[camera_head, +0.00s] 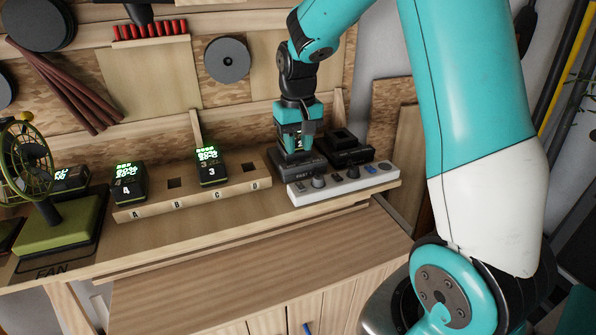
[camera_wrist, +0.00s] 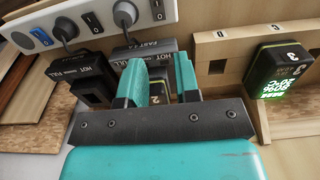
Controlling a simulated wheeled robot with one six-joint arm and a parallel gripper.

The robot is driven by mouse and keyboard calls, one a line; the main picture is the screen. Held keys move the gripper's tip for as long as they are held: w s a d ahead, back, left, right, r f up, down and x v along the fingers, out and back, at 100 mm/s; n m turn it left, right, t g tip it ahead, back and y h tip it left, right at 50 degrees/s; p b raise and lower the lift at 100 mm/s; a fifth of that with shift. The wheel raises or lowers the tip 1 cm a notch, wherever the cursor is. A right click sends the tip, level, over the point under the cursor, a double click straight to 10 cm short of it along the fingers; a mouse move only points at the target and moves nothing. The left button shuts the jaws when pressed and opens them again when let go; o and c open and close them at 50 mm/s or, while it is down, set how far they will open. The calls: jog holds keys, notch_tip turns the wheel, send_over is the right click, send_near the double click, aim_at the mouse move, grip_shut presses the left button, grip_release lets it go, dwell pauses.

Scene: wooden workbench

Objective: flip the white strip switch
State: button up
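The white power strip (camera_head: 345,187) lies along the right front of the bench shelf, with dark plugs, small dark rocker switches and a blue part on its top face. It also shows at the upper left in the wrist view (camera_wrist: 78,12), with a blue switch (camera_wrist: 41,36) at its far left and dark rockers (camera_wrist: 92,22). My gripper (camera_head: 299,146) points down over the left black charger (camera_head: 300,165), just behind the strip. Finger contact is unclear.
A second black charger (camera_head: 345,150) stands to the right of my gripper. A wooden rack (camera_head: 150,212) to the left holds battery 4 (camera_head: 127,184) and battery 3 (camera_head: 211,168). A green fan (camera_head: 60,225) stands at far left. The shelf in front of the rack is clear.

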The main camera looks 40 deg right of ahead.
aim_at(298, 183)
notch_tip(298, 183, down, 9)
jog(key=shift+f+p, duration=0.15)
jog(key=shift+p, duration=0.85)
